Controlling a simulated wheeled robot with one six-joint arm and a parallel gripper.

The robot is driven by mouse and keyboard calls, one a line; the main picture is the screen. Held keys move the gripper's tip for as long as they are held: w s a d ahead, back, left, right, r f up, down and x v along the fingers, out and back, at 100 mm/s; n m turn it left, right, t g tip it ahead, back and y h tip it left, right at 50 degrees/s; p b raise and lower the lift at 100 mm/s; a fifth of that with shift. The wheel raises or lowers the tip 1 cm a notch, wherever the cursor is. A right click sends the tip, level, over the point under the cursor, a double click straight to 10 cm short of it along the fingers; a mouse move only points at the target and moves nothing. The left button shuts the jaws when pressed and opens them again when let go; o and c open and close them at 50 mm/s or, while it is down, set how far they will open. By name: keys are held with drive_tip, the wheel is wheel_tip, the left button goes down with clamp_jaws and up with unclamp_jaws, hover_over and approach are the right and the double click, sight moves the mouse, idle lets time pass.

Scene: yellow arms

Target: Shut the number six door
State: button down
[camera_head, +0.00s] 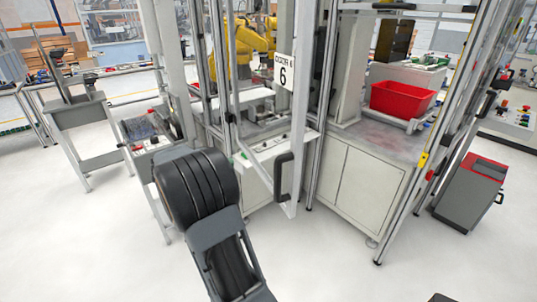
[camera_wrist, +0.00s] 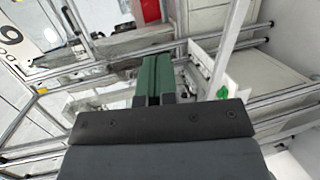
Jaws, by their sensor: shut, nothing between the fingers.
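The number six door (camera_head: 290,205) is a tall, clear panel in a light metal frame. It stands open, swung out from the cell towards me. It carries a white sign with a 6 (camera_head: 284,71) and a black upright handle (camera_head: 283,177) low on its frame. In the wrist view part of the sign (camera_wrist: 10,35) shows rotated at the upper left. My gripper (camera_wrist: 157,62) has green fingers, which are together and empty. In the head view my dark arm hides the gripper, left of the door handle. I cannot tell whether the fingers touch the door.
Yellow robot arms (camera_head: 246,40) stand inside the cell behind the door. A red bin (camera_head: 402,98) sits on the cabinet to the right. A grey cart (camera_head: 470,195) stands at the far right, and a small grey table (camera_head: 78,118) at the left. The front floor is clear.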

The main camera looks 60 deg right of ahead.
drive_tip(key=w+d+g+h, duration=0.1)
drive_tip(key=d+h, duration=0.1)
drive_tip(key=d, duration=0.1)
drive_tip(key=m+p, duration=0.1)
drive_tip(key=p, duration=0.3)
approach(276, 148)
drive_tip(key=shift+g, duration=0.4)
drive_tip(key=x, duration=0.6)
drive_tip(key=shift+w+d, duration=0.2)
drive_tip(key=shift+w, duration=0.1)
drive_tip(key=shift+x, duration=0.75)
drive_tip(key=shift+f, duration=0.15)
